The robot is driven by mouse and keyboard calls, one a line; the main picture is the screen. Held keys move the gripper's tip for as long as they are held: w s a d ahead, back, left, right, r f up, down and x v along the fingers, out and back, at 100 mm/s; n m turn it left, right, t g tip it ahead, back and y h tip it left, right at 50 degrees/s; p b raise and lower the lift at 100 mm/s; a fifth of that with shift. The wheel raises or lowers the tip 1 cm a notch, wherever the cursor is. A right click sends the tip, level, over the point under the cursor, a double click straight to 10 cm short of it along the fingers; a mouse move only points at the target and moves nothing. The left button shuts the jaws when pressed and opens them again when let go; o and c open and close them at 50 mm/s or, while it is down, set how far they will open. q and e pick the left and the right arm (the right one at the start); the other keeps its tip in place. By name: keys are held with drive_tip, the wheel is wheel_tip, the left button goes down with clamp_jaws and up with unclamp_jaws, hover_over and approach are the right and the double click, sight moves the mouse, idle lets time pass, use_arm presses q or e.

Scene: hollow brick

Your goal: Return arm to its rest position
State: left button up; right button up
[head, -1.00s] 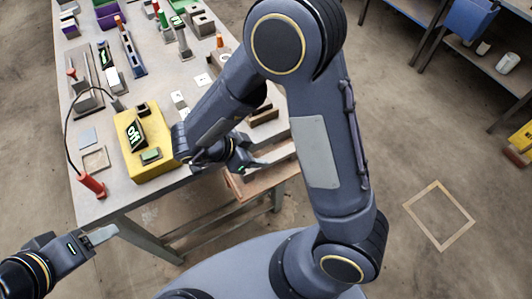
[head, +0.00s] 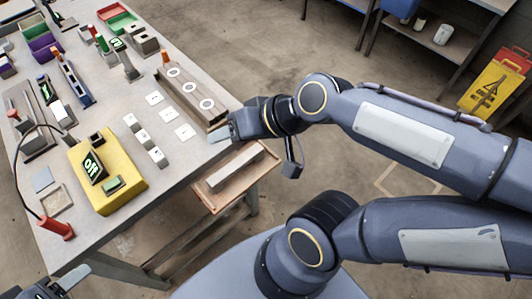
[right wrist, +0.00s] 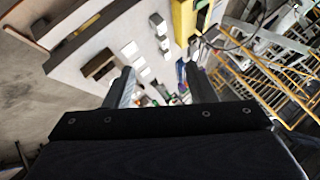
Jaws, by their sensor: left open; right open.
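My right gripper (head: 221,132) is by the table's right edge in the head view, beside the end of a long brown block with round white marks (head: 190,92). Its arm comes in from the right, bent at the elbow. In the right wrist view its two fingers stand wide apart, with nothing between them (right wrist: 162,88). My left gripper (head: 68,279) is at the bottom left corner of the head view, partly cut off, in front of the table (head: 95,240). It looks open and empty.
A yellow box with an "off" display (head: 128,192) and a red-orange handle (head: 55,228) with a black cable stand on the table. A wooden tray with a block (head: 215,185) juts out below the right gripper. Shelves (head: 450,55) and a yellow sign (head: 496,85) stand on the right.

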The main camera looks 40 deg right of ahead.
drive_tip(key=s+d+f+g+h, duration=0.2)
drive_tip(key=s+d+f, duration=0.1)
drive_tip(key=s, duration=0.3)
drive_tip(key=shift+d+f+n, duration=0.2)
drive_tip(key=shift+f+n, duration=0.15)
drive_tip(key=shift+n, duration=0.05)
idle(0.7)
